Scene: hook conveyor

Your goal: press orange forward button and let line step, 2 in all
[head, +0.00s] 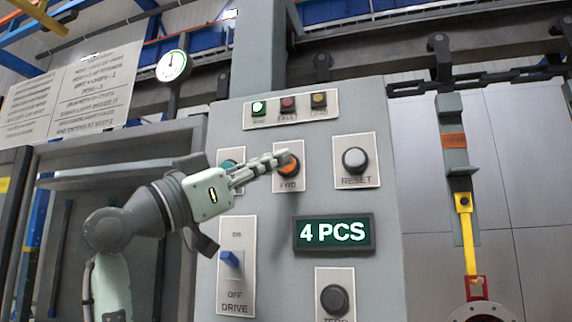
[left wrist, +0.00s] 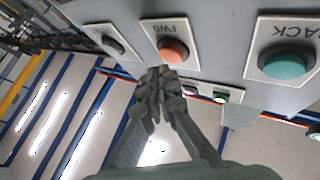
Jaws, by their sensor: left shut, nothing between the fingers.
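The orange button (head: 289,169) sits on a plate marked FWD on the grey control panel (head: 275,215). It also shows in the left wrist view (left wrist: 173,51), just beyond the fingertips. My left gripper (head: 284,158) is shut and empty. Its fingertips overlap the upper part of the orange button in the head view; I cannot tell whether they touch it. In the left wrist view the shut fingers (left wrist: 158,75) point at the lower edge of the FWD plate. The green display (head: 333,233) reads 4 PCS. My right gripper is not in view.
A teal button (head: 231,163) is left of FWD, partly hidden by my gripper. A grey RESET button (head: 355,160) is to the right. A blue DRIVE switch (head: 231,259) and a dark button (head: 334,299) are below. A yellow hook (head: 465,230) hangs from the chain at right.

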